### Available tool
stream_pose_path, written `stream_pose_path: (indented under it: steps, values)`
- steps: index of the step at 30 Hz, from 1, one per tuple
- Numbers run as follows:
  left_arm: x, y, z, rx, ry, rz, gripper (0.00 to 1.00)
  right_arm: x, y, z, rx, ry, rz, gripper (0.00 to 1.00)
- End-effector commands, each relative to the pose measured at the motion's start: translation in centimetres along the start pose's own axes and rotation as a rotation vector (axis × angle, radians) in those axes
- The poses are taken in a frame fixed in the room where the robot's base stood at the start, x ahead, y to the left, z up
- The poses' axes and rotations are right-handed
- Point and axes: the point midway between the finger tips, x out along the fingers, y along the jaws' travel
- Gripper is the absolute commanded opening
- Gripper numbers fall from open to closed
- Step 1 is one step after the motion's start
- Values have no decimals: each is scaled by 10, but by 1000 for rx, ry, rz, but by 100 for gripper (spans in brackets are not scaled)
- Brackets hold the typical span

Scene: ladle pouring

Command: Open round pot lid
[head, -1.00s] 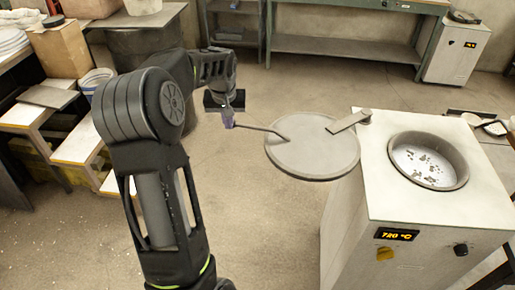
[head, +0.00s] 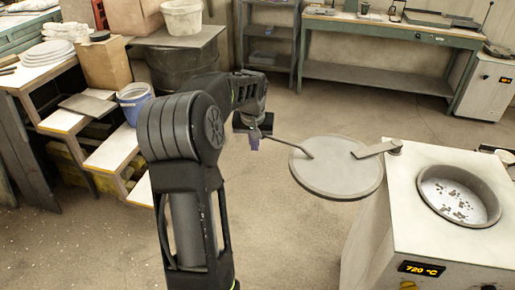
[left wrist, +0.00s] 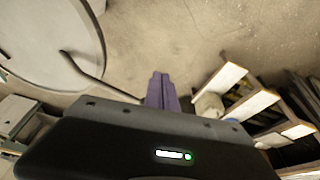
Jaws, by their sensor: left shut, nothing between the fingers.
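The round grey pot lid (head: 337,172) is swung out to the left of the white furnace (head: 430,205), hanging from a flat arm (head: 375,149) pivoted at its corner. The pot opening (head: 458,197) is uncovered, with dark flecks on pale contents. A thin bent handle (head: 285,144) runs from the lid towards my left gripper (head: 254,143). The purple fingers (left wrist: 161,92) are together and empty in the left wrist view, beside the handle (left wrist: 95,80). The handle's far end is hidden behind the gripper body there, so contact cannot be told. My right gripper is out of view.
Wooden steps (head: 105,150) with a bucket (head: 134,101) stand at the left. A dark barrel (head: 182,65) and a green workbench (head: 395,30) are at the back. The floor between the steps and furnace is clear.

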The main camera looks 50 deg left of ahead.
Motion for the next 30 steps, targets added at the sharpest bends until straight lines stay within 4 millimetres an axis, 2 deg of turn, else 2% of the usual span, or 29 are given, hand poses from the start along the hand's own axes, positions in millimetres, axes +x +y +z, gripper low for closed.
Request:
stream_pose_path:
  steps: [9,15,20,30]
  values:
    - [-60,-3,-1,0,4,1,0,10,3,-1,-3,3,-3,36]
    - [-91,-5,-1,0,1,0,0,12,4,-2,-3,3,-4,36]
    - [-99,-6,0,0,-1,0,0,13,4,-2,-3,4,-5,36]
    - [-100,-6,0,0,-1,0,0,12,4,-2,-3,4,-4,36]
